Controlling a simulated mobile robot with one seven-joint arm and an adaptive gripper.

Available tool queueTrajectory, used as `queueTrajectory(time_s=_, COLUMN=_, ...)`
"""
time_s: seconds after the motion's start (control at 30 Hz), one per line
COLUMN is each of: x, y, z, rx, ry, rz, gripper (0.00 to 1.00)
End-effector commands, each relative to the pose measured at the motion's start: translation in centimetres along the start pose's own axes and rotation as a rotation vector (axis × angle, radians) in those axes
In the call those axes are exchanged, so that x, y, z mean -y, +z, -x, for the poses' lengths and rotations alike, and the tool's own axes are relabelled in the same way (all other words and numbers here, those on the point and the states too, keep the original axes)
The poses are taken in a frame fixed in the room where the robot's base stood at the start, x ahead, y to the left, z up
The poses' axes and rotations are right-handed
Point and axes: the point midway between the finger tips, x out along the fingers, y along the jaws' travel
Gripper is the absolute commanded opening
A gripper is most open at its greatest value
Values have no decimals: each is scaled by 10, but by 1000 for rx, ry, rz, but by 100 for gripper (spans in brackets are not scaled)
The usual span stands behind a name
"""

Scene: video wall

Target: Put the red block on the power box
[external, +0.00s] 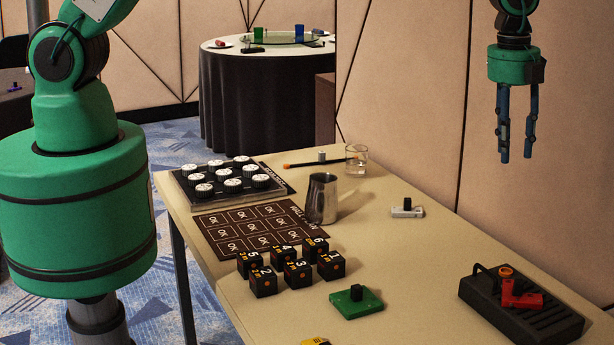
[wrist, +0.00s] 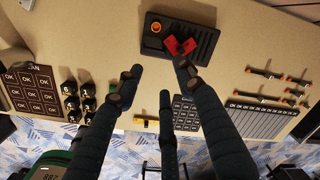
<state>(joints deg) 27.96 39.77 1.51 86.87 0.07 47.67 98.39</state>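A red piece (external: 522,299), which looks like the red block, rests on a ribbed black box (external: 535,325) at the table's right front. The black box looks like the power box; a round orange part (external: 506,272) is at its back end. In the wrist view the red block (wrist: 171,44) lies on the black box (wrist: 207,39), next to the orange part, and a finger tip overlaps near it. My gripper (external: 516,150) is open and empty, fingers pointing down, well above the table. Its fingers (wrist: 158,75) also show spread in the wrist view.
A green block (external: 351,306) with a black knob, several numbered black cubes (external: 290,268), a metal cup (external: 321,200), a glass (external: 356,158), a white block (external: 407,211) and a yellow piece (external: 315,341) stand on the table. Bare tabletop (external: 420,265) lies between the green block and the black box.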

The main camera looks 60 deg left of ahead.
Motion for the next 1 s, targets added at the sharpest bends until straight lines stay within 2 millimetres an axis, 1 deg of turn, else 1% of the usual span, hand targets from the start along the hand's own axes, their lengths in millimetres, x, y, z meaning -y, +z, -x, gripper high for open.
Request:
queueTrajectory(time_s=0.03, x=-7, y=8, z=20, rx=2, ry=-11, rz=43, gripper=38)
queueTrajectory(time_s=0.1, x=-17, y=19, z=42, rx=5, ry=-23, rz=107, gripper=38)
queueTrajectory(time_s=0.27, x=-44, y=40, z=92, rx=8, ry=-51, rz=255, gripper=38)
queueTrajectory(time_s=0.3, x=-51, y=46, z=105, rx=9, ry=-59, rz=291, gripper=38)
queueTrajectory(time_s=0.37, x=-63, y=52, z=122, rx=9, ry=-70, rz=346, gripper=38)
queueTrajectory(time_s=0.4, x=-71, y=57, z=133, rx=9, ry=-77, rz=383, gripper=38)
queueTrajectory(time_s=0.57, x=-106, y=73, z=176, rx=9, ry=-106, rz=528, gripper=38)
queueTrajectory(time_s=0.7, x=-138, y=85, z=211, rx=6, ry=-131, rz=656, gripper=38)
queueTrajectory(time_s=0.87, x=-178, y=95, z=246, rx=1, ry=-162, rz=801, gripper=38)
queueTrajectory(time_s=1.0, x=-214, y=102, z=274, rx=-6, ry=-189, rz=928, gripper=38)
